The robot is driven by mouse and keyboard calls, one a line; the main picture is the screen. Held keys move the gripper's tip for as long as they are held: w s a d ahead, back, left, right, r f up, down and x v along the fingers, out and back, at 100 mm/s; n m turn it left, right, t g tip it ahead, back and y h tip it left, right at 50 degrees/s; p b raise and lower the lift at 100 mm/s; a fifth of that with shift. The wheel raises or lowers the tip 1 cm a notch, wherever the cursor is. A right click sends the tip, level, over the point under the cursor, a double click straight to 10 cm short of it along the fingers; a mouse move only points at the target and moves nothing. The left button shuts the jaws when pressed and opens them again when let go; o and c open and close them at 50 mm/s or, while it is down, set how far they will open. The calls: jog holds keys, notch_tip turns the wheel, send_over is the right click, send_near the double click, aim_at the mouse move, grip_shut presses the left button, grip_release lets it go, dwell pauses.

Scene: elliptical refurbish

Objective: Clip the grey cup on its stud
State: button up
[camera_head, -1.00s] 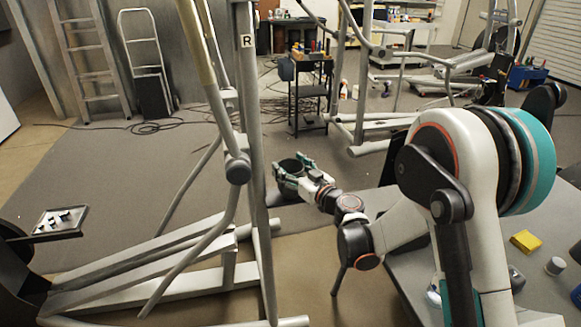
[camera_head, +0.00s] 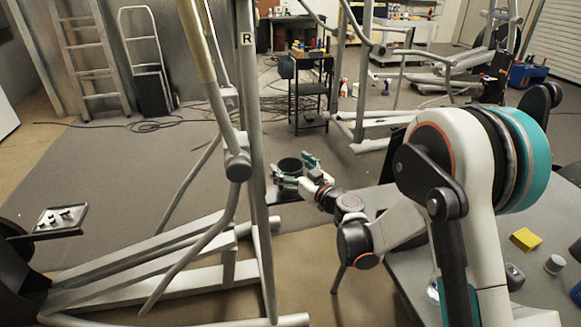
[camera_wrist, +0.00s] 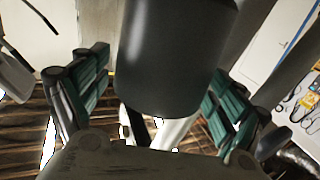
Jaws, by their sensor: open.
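A dark grey cup (camera_head: 290,165) stands beside the upright of the near elliptical machine (camera_head: 252,120), low in the middle of the head view. The wrist view shows the cup's smooth dark side (camera_wrist: 175,60) large and close between my fingers. My gripper (camera_head: 293,173) is open, with its teal fingers on either side of the cup. In the wrist view my gripper (camera_wrist: 160,95) shows a gap between the left finger and the cup; contact on the right is unclear. The stud and whatever supports the cup are hidden.
A small tray (camera_head: 60,220) with parts is at left. A black cart (camera_head: 311,92) and another machine stand behind. The floor between is mostly clear.

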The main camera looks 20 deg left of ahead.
jog(key=v, duration=1.2)
jog(key=w+d+r+m+t+h, duration=0.4)
jog(key=d+r+t, duration=0.2)
jog(key=d+r, duration=0.5)
jog(key=s+d+r+m+h, duration=0.1)
jog(key=d+r+m+h, duration=0.3)
jog(key=d, duration=0.3)
jog(key=s+d+r+m+h, duration=0.2)
jog(key=d+r+h, duration=0.25)
jog(key=d, duration=0.35)
jog(key=s+d+f+m+g+h, duration=0.2)
jog(key=s+d+f+g+h, duration=0.2)
jog(key=s+d, duration=0.6)
jog(key=s+a+f+g+y, duration=0.1)
jog(key=s+f+g, duration=0.1)
jog(key=s, duration=0.7)
jog(key=s+a+f+n+g+y, duration=0.1)
jog(key=s+f+g, duration=0.2)
jog(key=s, duration=0.6)
notch_tip(320, 180, down, 3)
jog(key=shift+s+r+g, duration=0.2)
jog(key=shift+s+g, duration=0.1)
jog(key=shift+s, duration=0.05)
